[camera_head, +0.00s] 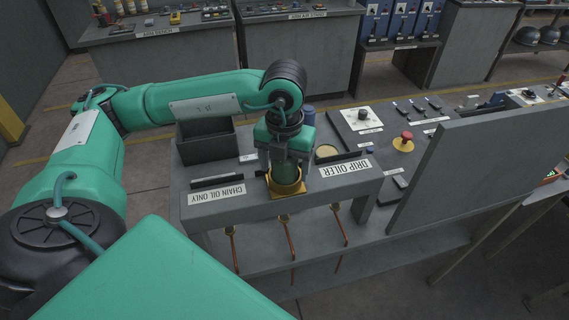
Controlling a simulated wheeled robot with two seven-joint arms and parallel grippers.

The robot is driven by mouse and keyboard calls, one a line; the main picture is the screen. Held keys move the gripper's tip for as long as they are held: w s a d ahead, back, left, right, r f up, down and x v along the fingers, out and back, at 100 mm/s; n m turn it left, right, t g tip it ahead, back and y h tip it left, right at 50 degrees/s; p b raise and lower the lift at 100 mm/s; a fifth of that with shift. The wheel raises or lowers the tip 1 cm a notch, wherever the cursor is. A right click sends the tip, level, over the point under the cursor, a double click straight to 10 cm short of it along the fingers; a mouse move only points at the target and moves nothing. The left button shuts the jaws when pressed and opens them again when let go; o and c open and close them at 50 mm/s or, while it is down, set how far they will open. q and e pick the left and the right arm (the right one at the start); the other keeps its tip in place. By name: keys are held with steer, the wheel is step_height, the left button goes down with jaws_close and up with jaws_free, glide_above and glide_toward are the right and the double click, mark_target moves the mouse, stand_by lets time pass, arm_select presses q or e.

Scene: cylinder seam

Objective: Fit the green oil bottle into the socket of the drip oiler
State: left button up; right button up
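The drip oiler is a grey stand labelled "DRIP OILER" (345,168) and "CHAIN OIL ONLY", with copper pipes below it. Its socket is a yellow ring (287,190) on a square yellow plate at the front. My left gripper (284,158) points straight down over the socket. It is shut on the dark green oil bottle (283,173), which looks upright, its lower end within the yellow ring. The ring's front wall hides the bottle's bottom, so I cannot tell how deep it sits. My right gripper is not in view.
A dark open bin (207,142) stands behind the stand at left. A panel with a red button (405,137) lies at right, beside a tall grey plate (480,170).

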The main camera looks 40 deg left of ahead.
arm_select(q)
steer(key=shift+r+p, duration=0.25)
steer(key=shift+p, duration=0.05)
step_height(320, 180, up, 10)
steer(key=b, duration=0.3)
steer(key=shift+w+f, duration=0.1)
steer(key=shift+r, duration=1)
